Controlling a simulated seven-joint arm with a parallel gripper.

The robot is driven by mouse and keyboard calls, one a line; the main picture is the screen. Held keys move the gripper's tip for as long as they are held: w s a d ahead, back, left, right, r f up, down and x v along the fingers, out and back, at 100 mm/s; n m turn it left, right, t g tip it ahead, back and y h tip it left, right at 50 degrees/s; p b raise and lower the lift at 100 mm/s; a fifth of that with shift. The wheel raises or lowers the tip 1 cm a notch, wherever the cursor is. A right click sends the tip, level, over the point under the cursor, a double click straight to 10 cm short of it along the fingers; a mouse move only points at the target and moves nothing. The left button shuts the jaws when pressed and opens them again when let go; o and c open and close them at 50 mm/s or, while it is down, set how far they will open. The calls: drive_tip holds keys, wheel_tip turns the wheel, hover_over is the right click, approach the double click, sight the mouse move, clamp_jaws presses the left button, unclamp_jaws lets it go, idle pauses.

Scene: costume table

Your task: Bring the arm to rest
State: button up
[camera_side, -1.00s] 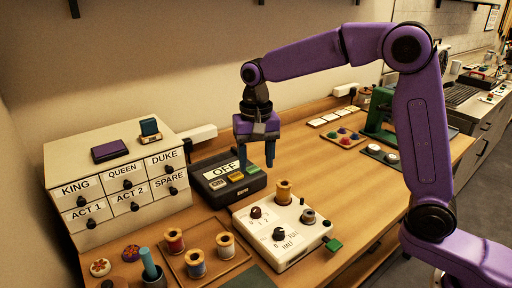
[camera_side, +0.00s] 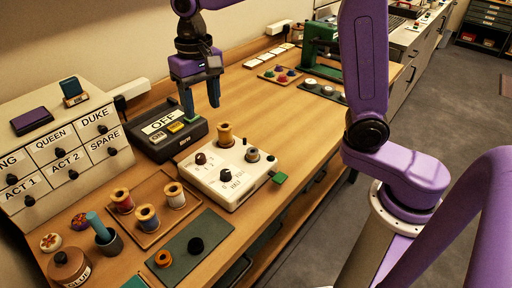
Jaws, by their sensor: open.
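My gripper (camera_side: 201,108) hangs from my purple arm with its fingers pointing down, above the wooden table (camera_side: 260,112). The fingers are apart and nothing shows between them. In the picture it appears beside the right end of the black switch box (camera_side: 178,146), which bears an OFF label. The white control box (camera_side: 210,187) with knobs and a thread spool (camera_side: 225,133) on top is nearer the camera. I cannot tell the exact height of the fingertips above the table.
A white drawer cabinet (camera_side: 82,125) with labelled drawers stands at the left. A tray of spools (camera_side: 155,231), a dark mat (camera_side: 214,240) and a glue pot (camera_side: 70,266) are in front. A green machine (camera_side: 318,48) and button trays (camera_side: 281,80) stand farther back.

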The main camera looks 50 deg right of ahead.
drive_tip(key=s+d+f+n, duration=0.2)
drive_tip(key=s+d+n, duration=0.1)
drive_tip(key=s, duration=0.6)
drive_tip(key=s+d+f+n, duration=0.2)
drive_tip(key=s+d+n, duration=0.2)
drive_tip(key=s, duration=0.5)
drive_tip(key=s+d+f+n, duration=0.2)
drive_tip(key=s+d+n, duration=0.2)
drive_tip(key=s+n, duration=0.3)
drive_tip(key=shift+s+d+f, duration=0.2)
drive_tip(key=shift+s+d, duration=0.05)
drive_tip(key=shift+s, duration=0.7)
